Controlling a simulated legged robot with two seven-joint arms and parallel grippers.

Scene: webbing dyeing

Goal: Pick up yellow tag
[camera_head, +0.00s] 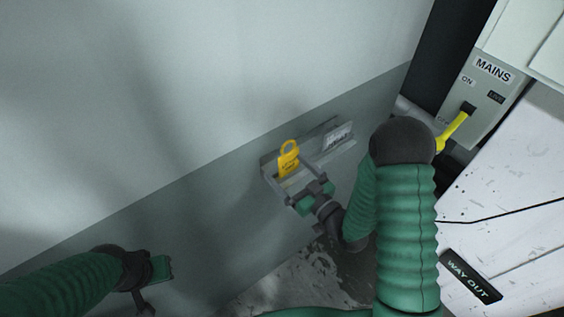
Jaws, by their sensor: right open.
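The yellow tag (288,161), with a loop at its top and small dark print, stands upright in a shallow grey wall holder (329,141). My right gripper (314,192) is open at the holder's near edge, just below and right of the tag. Its green finger parts are apart, and the tag is not between them. Whether the gripper touches the holder I cannot tell. The tag's lower end is partly hidden by the holder. My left gripper (154,279) is at the lower left, away from the tag, with its fingers apart and nothing between them.
A grey MAINS switch box (487,88) with a yellow lever (454,130) is at the upper right. A white panel with a WAY OUT sign (470,276) is at the lower right. The wall left of the holder is bare.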

